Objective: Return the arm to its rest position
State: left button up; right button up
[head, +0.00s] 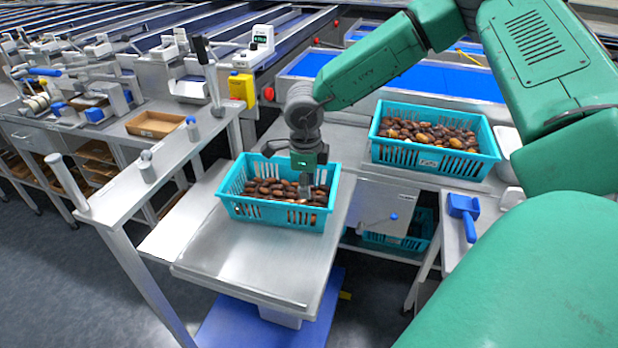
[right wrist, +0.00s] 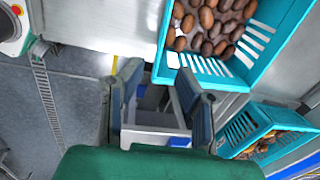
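My right arm comes in from the right in the head view, with its green links bent over the work area. My right gripper (head: 306,186) points down over the near teal crate (head: 275,217) of brown dates. In the right wrist view my right gripper (right wrist: 157,78) has its two fingers apart with nothing held between them. The teal crate also shows there (right wrist: 235,72) beyond the fingers, with dates (right wrist: 207,25) in it. Whether the fingertips touch the dates cannot be told. My left gripper is in neither view.
A second teal crate (head: 432,165) of dates stands behind to the right. A blue scoop (head: 464,212) lies at right. The metal table (head: 245,262) in front of the near crate is bare.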

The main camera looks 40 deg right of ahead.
jog(key=s+a+f+n, duration=0.2)
jog(key=s+f+n, duration=0.1)
jog(key=f+n, duration=0.1)
jog(key=s+a+f+n+t+h, duration=0.1)
jog(key=s+f+n, duration=0.2)
jog(key=n, duration=0.3)
jog(key=s+a+f+n+t+h, duration=0.1)
jog(key=s+a+f+n, duration=0.1)
jog(key=f+n, duration=0.3)
jog(key=shift+s+a+f, duration=0.15)
jog(key=shift+s, duration=0.3)
jog(key=shift+s+a+f, duration=0.1)
jog(key=shift+s+a, duration=0.05)
jog(key=shift+s, duration=0.25)
jog(key=s+a+f+n+g+y, duration=0.1)
jog(key=s+a+f+n+y, duration=0.15)
jog(key=s+n, duration=0.5)
jog(key=s+a+f+n+g+y, duration=0.15)
jog(key=s+a+n, duration=0.3)
jog(key=s, duration=0.65)
pick_arm(q)
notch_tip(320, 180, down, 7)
jog(key=b, duration=0.7)
pick_arm(e)
notch_tip(320, 180, down, 7)
jog(key=w+a+n, duration=0.1)
jog(key=n, duration=0.1)
jog(key=shift+w+a+n+h, duration=0.25)
jog(key=shift+a+n+h, duration=0.05)
jog(key=shift+h, duration=0.1)
